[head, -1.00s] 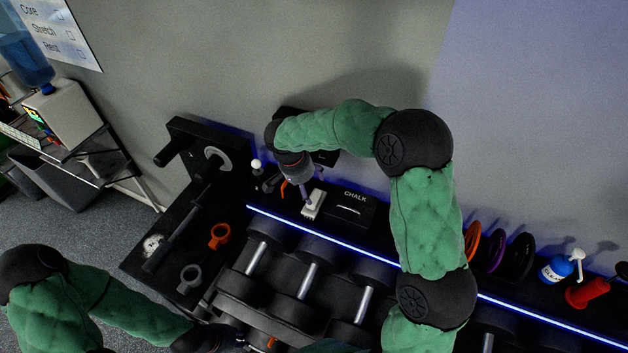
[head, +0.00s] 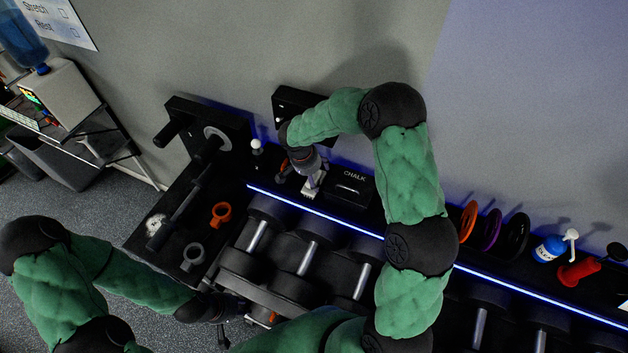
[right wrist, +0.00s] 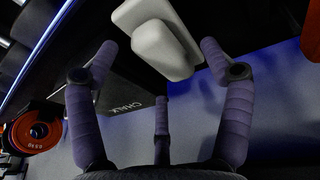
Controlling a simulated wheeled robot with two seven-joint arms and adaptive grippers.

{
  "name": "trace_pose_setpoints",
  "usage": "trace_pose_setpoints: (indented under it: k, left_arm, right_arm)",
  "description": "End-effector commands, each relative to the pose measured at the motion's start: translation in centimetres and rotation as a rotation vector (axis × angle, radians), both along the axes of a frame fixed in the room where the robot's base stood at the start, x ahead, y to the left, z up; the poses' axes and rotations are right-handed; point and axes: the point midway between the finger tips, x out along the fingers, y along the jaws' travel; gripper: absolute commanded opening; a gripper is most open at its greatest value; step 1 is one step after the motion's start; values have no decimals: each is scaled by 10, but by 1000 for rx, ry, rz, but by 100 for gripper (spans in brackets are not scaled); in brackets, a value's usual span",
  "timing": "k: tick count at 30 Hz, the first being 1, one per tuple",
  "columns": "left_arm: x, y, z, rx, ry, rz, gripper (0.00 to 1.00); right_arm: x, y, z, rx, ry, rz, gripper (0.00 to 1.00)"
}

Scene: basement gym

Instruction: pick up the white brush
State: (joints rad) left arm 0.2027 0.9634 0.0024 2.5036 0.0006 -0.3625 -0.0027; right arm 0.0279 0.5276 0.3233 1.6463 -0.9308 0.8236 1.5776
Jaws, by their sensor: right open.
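The white brush (head: 308,193) lies on the black shelf beside the black chalk box, partly hidden by my right gripper in the head view. My right gripper (head: 312,182) is over it. In the right wrist view the brush (right wrist: 160,42) shows as a white block with a raised rounded part, lying between the tips of my open right gripper (right wrist: 158,50). I cannot tell whether the fingers touch it. My left gripper (head: 232,325) is low by the left end of the dumbbell rack, away from the brush; its fingers are small and dark.
The chalk box (head: 350,187) stands right beside the brush. Dumbbells (head: 308,257) fill the rack in front, below a blue light strip. Left are an orange collar (head: 221,212) and a grey collar (head: 193,256).

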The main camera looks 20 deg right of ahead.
Motion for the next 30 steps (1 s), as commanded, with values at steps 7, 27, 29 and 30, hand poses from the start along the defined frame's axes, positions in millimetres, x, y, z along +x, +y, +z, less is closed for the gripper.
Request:
trace_pose_setpoints:
  k: [7, 27, 29, 30]
  left_arm:
    - [0, 0, 2, 0, 0, 0, 27]
    - [0, 0, 2, 0, 0, 0, 27]
    - [0, 0, 2, 0, 0, 0, 27]
    - [0, 0, 1, 0, 0, 0, 27]
  right_arm:
    - [1, -4, -12, 1, -1, 0, 81]
    - [0, -3, -13, 0, 2, 1, 13]
    - [0, -3, -13, 0, 2, 1, 13]
    - [-1, -3, -13, 0, 2, 2, 13]
